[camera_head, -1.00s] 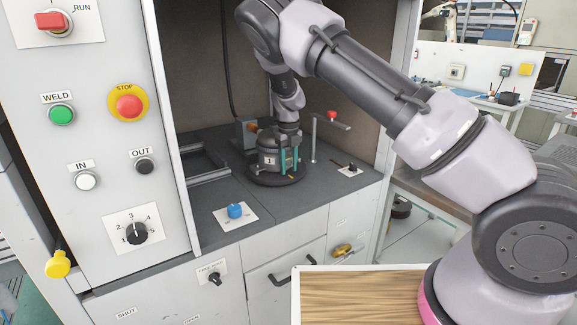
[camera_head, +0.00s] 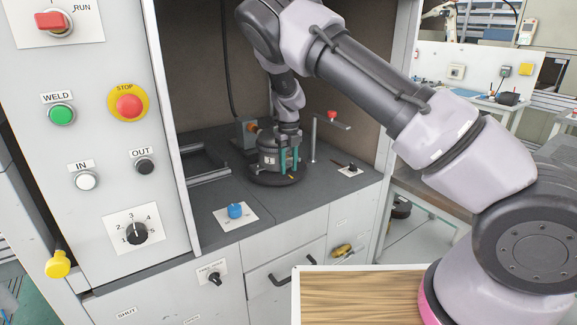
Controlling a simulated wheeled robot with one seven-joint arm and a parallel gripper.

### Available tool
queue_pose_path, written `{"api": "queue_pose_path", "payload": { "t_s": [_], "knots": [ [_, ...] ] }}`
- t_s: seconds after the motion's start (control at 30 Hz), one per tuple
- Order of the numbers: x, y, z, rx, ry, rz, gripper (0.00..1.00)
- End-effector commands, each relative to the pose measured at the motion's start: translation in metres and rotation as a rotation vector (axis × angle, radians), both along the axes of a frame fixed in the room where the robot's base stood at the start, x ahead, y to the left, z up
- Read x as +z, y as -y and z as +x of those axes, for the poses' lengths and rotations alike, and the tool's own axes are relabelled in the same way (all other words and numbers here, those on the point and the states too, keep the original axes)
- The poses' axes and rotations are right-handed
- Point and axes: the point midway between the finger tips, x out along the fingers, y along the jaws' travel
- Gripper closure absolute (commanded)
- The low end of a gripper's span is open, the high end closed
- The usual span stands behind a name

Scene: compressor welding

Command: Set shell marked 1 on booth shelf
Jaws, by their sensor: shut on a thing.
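The dark grey shell marked 1 (camera_head: 269,161) stands upright inside the booth, over a round dark plate (camera_head: 277,179) on the booth shelf (camera_head: 208,199). My gripper (camera_head: 290,153) comes down from above with teal fingers and is shut on the shell. The fingers cover the right part of the shell. I cannot tell whether the shell's base rests fully on the plate.
A red-topped post with a bracket (camera_head: 331,122) stands right of the shell. A blue knob (camera_head: 235,210) sits at the shelf's front. The control panel (camera_head: 100,120) stands at left. A wood-topped surface (camera_head: 358,297) lies in front.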

Motion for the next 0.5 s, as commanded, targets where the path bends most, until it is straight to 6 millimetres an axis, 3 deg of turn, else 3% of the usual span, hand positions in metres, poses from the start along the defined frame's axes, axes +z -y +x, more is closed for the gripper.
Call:
{"api": "queue_pose_path", "payload": {
  "t_s": [0.5],
  "knots": [
    [0.0065, -0.0005, 0.0009, 0.0, 0.002, 0.002, 1.0]
  ]
}}
